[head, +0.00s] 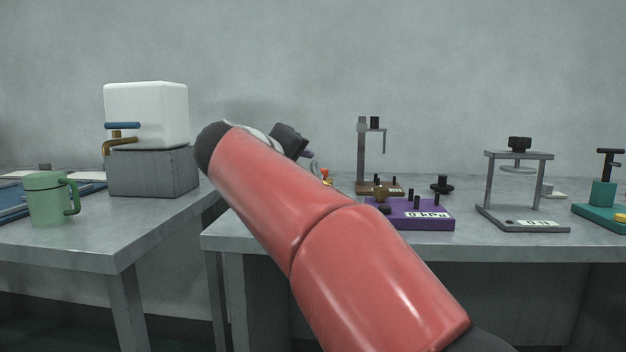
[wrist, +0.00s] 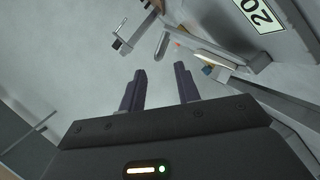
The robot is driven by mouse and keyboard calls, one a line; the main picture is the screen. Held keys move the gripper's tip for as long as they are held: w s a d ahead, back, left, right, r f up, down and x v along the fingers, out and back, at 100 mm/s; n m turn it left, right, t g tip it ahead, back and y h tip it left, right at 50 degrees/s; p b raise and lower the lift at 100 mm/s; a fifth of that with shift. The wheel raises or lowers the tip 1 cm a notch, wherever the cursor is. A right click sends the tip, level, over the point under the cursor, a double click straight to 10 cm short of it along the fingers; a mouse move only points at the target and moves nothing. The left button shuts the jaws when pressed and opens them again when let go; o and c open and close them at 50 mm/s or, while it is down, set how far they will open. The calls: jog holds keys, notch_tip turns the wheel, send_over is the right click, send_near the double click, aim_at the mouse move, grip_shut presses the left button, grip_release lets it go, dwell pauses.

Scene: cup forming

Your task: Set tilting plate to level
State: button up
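In the wrist view my gripper (wrist: 160,76) is open, its two dark fingers apart with nothing between them. Ahead of it is a pale grey surface with small parts on it. A large grey body with a "20" label (wrist: 260,14) is at the upper right, apart from the fingers; a tilted, thin pale plate edge (wrist: 215,59) shows below it. I cannot tell for sure whether this is the tilting plate. In the head view my red arm hides the area behind it, and my gripper's fingers cannot be made out there.
On the right table (head: 330,233) stand a purple pegged block (head: 418,222), a brown-based stand (head: 361,150), a grey frame (head: 489,185) and a teal device (head: 603,194). The left table (head: 130,240) holds a green mug (head: 47,203) and a white tank (head: 150,112) on a grey block (head: 155,175).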

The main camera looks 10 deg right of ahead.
aim_at(313, 161)
jog(key=x, duration=0.7)
jog(key=shift+w+d+r+p, duration=0.1)
jog(key=shift+w+d+p, duration=0.1)
jog(key=shift+w+p, duration=0.15)
grip_shut()
